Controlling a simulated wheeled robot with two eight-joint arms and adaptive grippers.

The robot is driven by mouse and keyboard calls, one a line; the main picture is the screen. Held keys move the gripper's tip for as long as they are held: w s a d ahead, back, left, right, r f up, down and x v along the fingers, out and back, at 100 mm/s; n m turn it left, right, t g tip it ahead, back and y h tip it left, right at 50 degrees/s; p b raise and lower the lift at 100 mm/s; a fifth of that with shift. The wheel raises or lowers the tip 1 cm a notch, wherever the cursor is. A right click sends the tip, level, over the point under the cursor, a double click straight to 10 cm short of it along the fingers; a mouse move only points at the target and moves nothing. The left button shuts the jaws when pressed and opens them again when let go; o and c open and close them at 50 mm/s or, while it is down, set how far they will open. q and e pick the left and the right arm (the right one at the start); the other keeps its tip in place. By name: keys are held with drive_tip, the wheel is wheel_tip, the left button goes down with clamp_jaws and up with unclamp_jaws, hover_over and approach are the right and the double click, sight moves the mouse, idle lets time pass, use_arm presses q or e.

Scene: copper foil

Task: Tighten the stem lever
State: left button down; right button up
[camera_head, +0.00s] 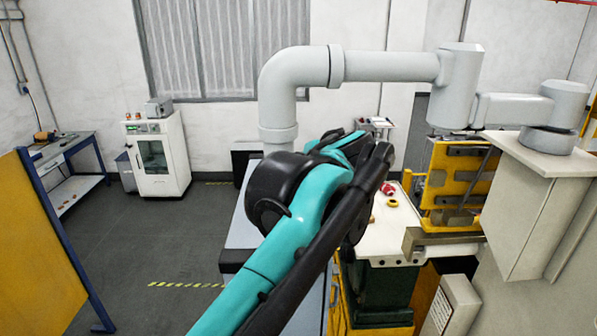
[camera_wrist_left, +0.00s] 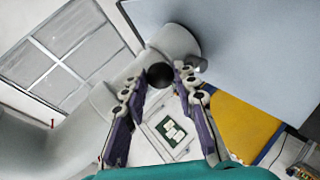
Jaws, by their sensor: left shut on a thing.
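The lever's round black knob (camera_wrist_left: 160,75) shows in the left wrist view, between the tips of my left gripper (camera_wrist_left: 159,83). The two dark fingers are shut on the knob from both sides, with a visible gap between them lower down. In the head view my teal and black left arm reaches up from the lower left to the middle and hides the knob and fingers. The lever's stem cannot be made out in either view. My right gripper is in neither view.
A thick grey pipe arm (camera_head: 390,66) arches behind my arm to a pale cabinet (camera_head: 530,215) on the right. A yellow fixture (camera_head: 455,180) and a white worktop (camera_head: 388,235) with small parts stand close by on the right. The floor (camera_head: 130,255) at left is clear.

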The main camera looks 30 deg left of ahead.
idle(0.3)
use_arm(q)
drive_tip(key=c, duration=1.2)
unclamp_jaws()
drive_tip(key=shift+a, duration=0.1)
drive_tip(key=v, duration=1.2)
drive_tip(key=shift+f, duration=0.1)
